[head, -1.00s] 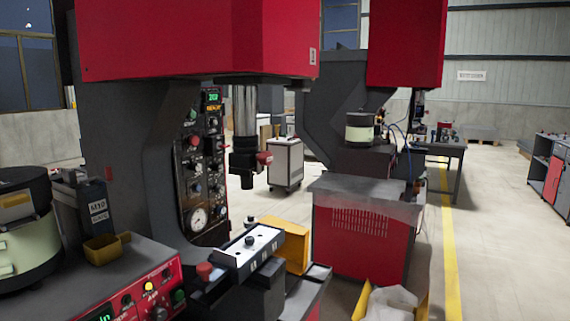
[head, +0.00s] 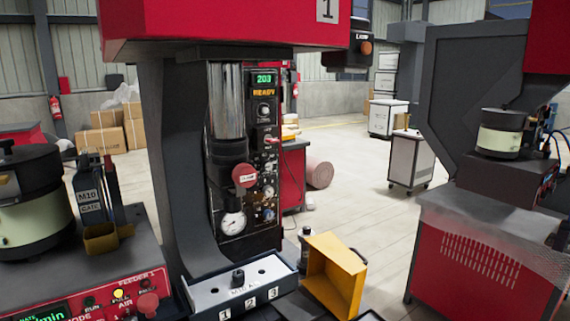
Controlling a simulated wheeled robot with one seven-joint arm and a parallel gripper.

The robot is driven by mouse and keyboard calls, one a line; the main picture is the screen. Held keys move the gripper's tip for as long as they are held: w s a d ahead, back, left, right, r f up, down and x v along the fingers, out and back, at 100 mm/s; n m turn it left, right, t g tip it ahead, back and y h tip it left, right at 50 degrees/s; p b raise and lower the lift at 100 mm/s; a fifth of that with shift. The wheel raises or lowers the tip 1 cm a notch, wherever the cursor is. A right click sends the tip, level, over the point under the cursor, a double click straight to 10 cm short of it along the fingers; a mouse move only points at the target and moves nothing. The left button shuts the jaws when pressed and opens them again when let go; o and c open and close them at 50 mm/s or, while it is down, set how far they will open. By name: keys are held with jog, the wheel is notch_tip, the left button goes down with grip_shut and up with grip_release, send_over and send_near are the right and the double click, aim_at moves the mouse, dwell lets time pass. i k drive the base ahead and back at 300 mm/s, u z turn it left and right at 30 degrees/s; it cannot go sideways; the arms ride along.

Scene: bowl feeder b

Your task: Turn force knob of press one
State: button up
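Press one is the near red and dark grey press (head: 180,150), with a "1" plate (head: 327,9) on its red head. Its black control panel (head: 254,150) stands behind the ram, right of the column. A green and amber display (head: 264,84) at the panel top reads about "203" and "READY". A knob (head: 264,110) sits right below the display, and more small knobs run down the panel. I cannot read which is the force knob. A round gauge (head: 233,223) is low on the panel. The chrome ram (head: 226,100) hides part of the panel. My gripper is not in view.
A fixture block marked 1, 2, 3 (head: 241,287) and a yellow bin (head: 335,272) stand in front of the press. A bowl feeder (head: 32,200) is at left, with its red control box (head: 100,300). A second press (head: 490,240) stands right.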

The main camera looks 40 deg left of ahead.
aim_at(266, 165)
jog(key=u, duration=0.8)
jog(key=i, duration=0.85)
jog(key=u, duration=1.15)
jog(key=i, duration=0.25)
jog(key=u, duration=0.15)
